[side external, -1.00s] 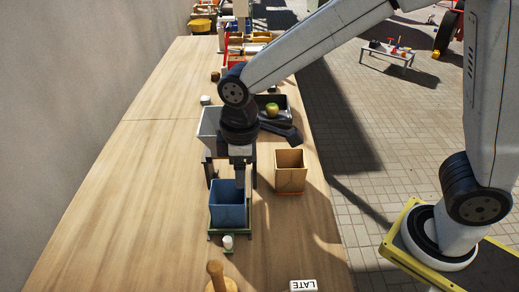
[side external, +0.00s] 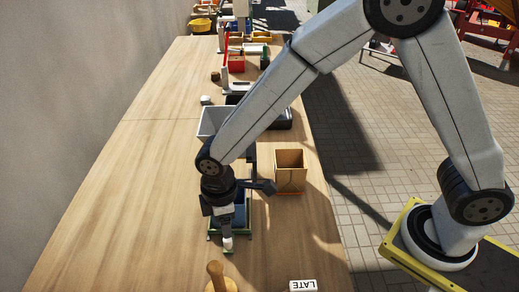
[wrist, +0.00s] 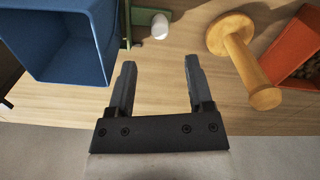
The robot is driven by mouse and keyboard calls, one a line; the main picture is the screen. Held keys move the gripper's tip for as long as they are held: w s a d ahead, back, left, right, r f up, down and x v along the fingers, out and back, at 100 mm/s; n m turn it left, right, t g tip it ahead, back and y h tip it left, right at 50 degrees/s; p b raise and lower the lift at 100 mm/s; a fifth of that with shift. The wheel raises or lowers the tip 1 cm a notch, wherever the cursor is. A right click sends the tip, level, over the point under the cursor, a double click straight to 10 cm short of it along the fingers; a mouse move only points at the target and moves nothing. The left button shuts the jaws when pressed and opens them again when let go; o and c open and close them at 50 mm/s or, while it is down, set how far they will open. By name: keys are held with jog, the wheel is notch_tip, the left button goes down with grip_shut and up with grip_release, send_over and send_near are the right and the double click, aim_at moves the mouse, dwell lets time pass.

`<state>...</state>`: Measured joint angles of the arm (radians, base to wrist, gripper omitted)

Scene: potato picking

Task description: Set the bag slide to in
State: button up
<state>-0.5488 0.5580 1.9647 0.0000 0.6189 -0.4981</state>
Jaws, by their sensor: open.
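The bag slide shows as a green base (side external: 248,232) with a blue bin (side external: 241,214) on it and a white knob (side external: 228,243) at its near end. In the wrist view the blue bin (wrist: 65,48) is at upper left, and the white knob (wrist: 160,26) stands at top centre beside a green bar (wrist: 127,24). My gripper (wrist: 159,64) is open and empty, its two fingers pointing toward the knob, with a gap between. In the side view my gripper (side external: 226,236) is just above or beside the knob and hides part of the blue bin.
A wooden peg-like handle (side external: 216,274) stands near the front; it shows at right in the wrist view (wrist: 245,60). A tan open box (side external: 290,171) stands right of the slide. A grey bin (side external: 211,121) is behind. The table's left side is clear.

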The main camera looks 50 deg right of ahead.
aim_at(227, 240)
jog(key=shift+f, duration=0.3)
jog(key=shift+f, duration=3.75)
grip_shut()
